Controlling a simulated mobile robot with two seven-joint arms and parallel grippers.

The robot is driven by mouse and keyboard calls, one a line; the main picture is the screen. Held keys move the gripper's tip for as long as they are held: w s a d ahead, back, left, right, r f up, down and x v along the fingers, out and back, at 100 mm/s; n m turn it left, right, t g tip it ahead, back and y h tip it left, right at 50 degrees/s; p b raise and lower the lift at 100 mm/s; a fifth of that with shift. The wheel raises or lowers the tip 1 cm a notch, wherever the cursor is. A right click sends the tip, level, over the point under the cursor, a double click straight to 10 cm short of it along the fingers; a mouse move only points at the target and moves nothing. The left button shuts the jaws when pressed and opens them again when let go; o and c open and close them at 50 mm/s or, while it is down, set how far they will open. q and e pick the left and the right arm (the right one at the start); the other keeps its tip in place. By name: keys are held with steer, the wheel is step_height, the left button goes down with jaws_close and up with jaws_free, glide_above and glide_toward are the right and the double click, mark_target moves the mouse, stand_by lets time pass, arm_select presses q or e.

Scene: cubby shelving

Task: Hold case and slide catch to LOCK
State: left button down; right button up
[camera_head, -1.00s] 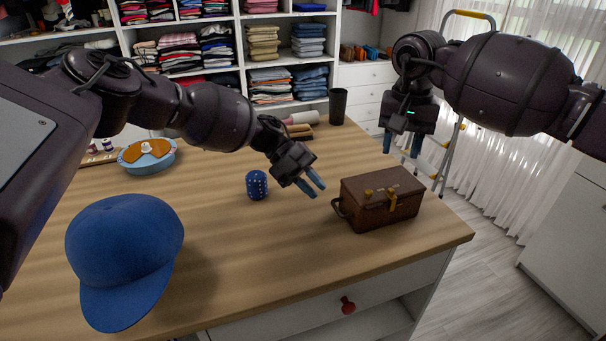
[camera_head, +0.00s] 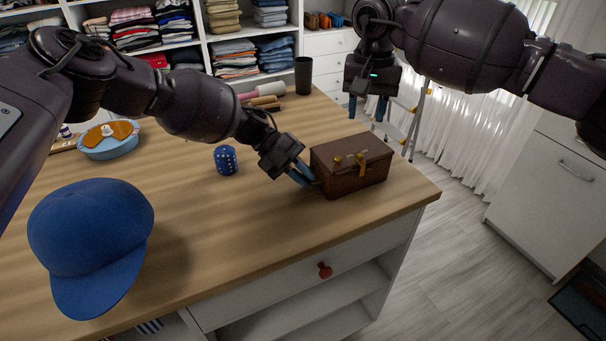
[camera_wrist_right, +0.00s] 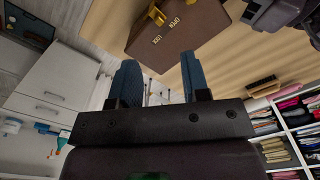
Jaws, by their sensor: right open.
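The brown case (camera_head: 372,181) stands closed near the table's right front corner, with brass catch parts (camera_head: 362,160) on its front and lid. My left gripper (camera_head: 306,177) is at the case's left end, its blue fingers close against that side. The case's handle is hidden there, and I cannot tell whether the fingers hold anything. My right gripper (camera_head: 367,108) is open and empty, pointing down above and behind the case. In the right wrist view the case (camera_wrist_right: 202,30) lies beyond the open fingers (camera_wrist_right: 160,62), with small gold lettering (camera_wrist_right: 174,22) beside the catch.
A blue cap (camera_head: 90,235), a blue dotted die-like cup (camera_head: 226,160) and a blue round dish (camera_head: 108,148) are on the wooden table (camera_head: 215,240). A dark tumbler (camera_head: 303,75) stands at the back. The table's right edge is close to the case.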

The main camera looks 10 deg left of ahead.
steer(key=shift+r, duration=0.3)
steer(key=c, duration=0.4)
steer(key=shift+s+a+r, duration=0.1)
steer(key=shift+a+r, duration=0.05)
steer(key=shift+r, duration=0.05)
steer(key=shift+c, duration=1.2)
steer(key=s+n+t, duration=0.2)
steer(key=s+a+f+n+t+h, duration=0.1)
steer(key=s+t, duration=0.1)
steer(key=s, duration=0.1)
steer(key=s+a+f+n+t+h, duration=0.1)
steer(key=s+n+t, duration=0.1)
steer(key=shift+s+a+f+n, duration=0.1)
steer(key=shift+s+a+n, duration=0.05)
steer(key=shift+a+n, duration=0.15)
jaws_close()
steer(key=shift+s+a+n+t, duration=0.25)
steer(key=shift+a+n+t, duration=0.05)
steer(key=shift+t, duration=0.3)
